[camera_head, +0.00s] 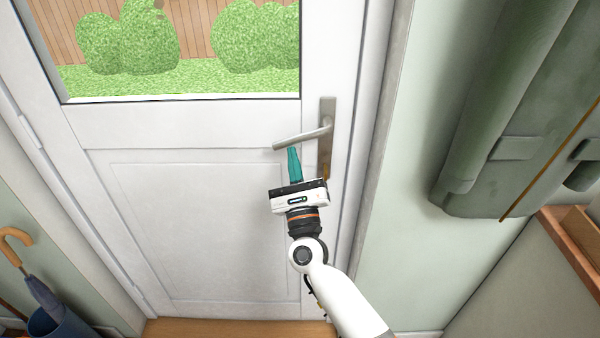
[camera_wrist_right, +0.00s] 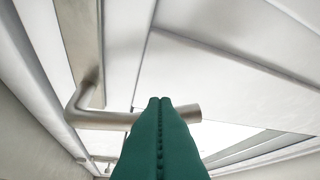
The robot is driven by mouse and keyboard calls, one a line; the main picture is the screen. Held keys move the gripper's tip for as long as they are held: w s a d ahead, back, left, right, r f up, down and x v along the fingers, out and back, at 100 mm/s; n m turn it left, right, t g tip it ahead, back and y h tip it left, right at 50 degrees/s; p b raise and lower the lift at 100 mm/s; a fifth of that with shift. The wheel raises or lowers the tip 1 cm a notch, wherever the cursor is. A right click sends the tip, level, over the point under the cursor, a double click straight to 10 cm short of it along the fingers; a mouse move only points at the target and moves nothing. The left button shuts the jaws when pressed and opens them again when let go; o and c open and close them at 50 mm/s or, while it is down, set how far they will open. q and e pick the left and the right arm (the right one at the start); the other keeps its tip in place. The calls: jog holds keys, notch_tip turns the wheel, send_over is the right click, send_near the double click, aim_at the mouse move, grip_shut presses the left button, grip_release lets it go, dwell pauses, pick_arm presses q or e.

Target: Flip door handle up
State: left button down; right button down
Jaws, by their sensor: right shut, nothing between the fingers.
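The door handle (camera_head: 301,138) is a metal lever on a tall metal plate (camera_head: 327,120) at the right side of the white door (camera_head: 190,220). The lever points left and dips slightly toward its free end in the head view. My right gripper (camera_head: 294,150) is shut and empty, its green fingers pointing up, with the tips just below the lever. In the right wrist view the shut fingertips (camera_wrist_right: 160,101) overlap the lever (camera_wrist_right: 110,120) near its free end. I cannot tell whether they touch it. My left gripper is not in view.
The door has a window (camera_head: 185,50) in its upper part. A green coat (camera_head: 520,120) hangs on the wall at the right, above a wooden-edged unit (camera_head: 575,245). An umbrella (camera_head: 35,285) stands in a blue bin (camera_head: 60,322) at lower left.

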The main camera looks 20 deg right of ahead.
jog(key=shift+w+a+r, duration=0.1)
jog(key=shift+a+r, duration=0.25)
jog(key=shift+r, duration=0.35)
jog(key=shift+w+a+r, duration=0.1)
jog(key=shift+a+r, duration=0.2)
jog(key=shift+r, duration=0.5)
jog(key=s+a+f, duration=0.1)
jog(key=s+f, duration=0.1)
jog(key=s, duration=1.2)
jog(key=shift+s, duration=0.3)
jog(key=shift+a, duration=0.1)
